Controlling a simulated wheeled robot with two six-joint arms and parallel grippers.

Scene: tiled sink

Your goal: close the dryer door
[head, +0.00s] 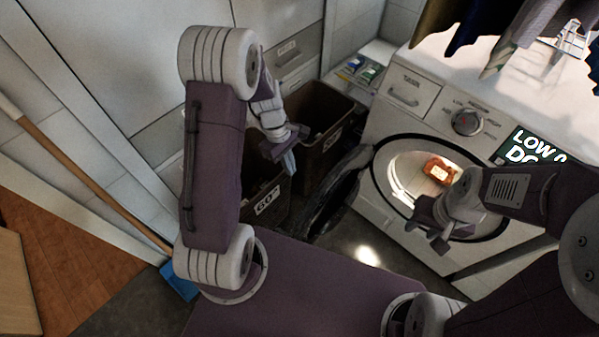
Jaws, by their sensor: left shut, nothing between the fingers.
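The white dryer (405,120) stands at the right with its round opening facing me. Its dark round door (335,196) stands open, swung out to the left of the opening. An orange item (438,169) shows inside the lit drum. My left gripper (289,161) is shut and empty, up and to the left of the door, over the dark bins, with a visible gap to the door. My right gripper (436,240) is in front of the lower right of the opening and covers part of its rim. Its fingers are too unclear to tell open from shut.
Dark bins (322,118) stand left of the dryer, behind the door. Clothes (480,25) hang above the dryer top. A wooden-handled broom (90,180) leans at the left. Some bare floor (375,240) shows below the door.

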